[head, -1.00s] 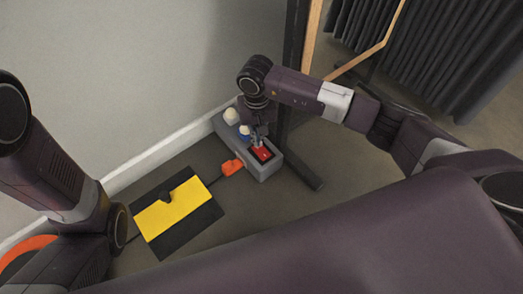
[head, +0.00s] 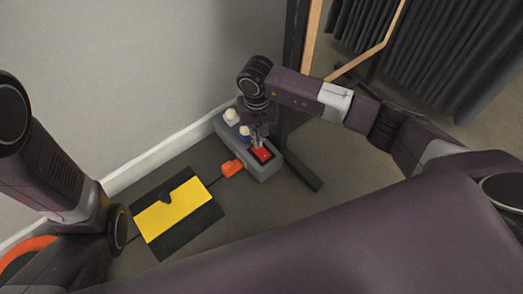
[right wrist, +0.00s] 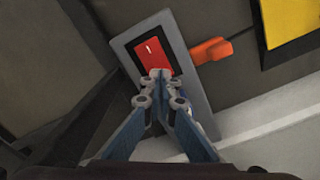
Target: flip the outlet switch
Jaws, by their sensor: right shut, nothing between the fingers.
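The outlet switch is a red rocker (head: 262,154) in a black frame at the near end of a grey outlet box (head: 263,173) on the floor by the wall. The rocker also shows in the right wrist view (right wrist: 151,50), with a small white mark on it. My right gripper (head: 257,143) points down at the box, shut and empty. In the right wrist view its fingertips (right wrist: 159,74) are at the lower edge of the rocker; I cannot tell whether they touch it. They hide part of the box behind them. My left gripper is not in view.
A yellow and black mat (head: 172,209) lies left. A dark post (head: 293,70) stands close behind.

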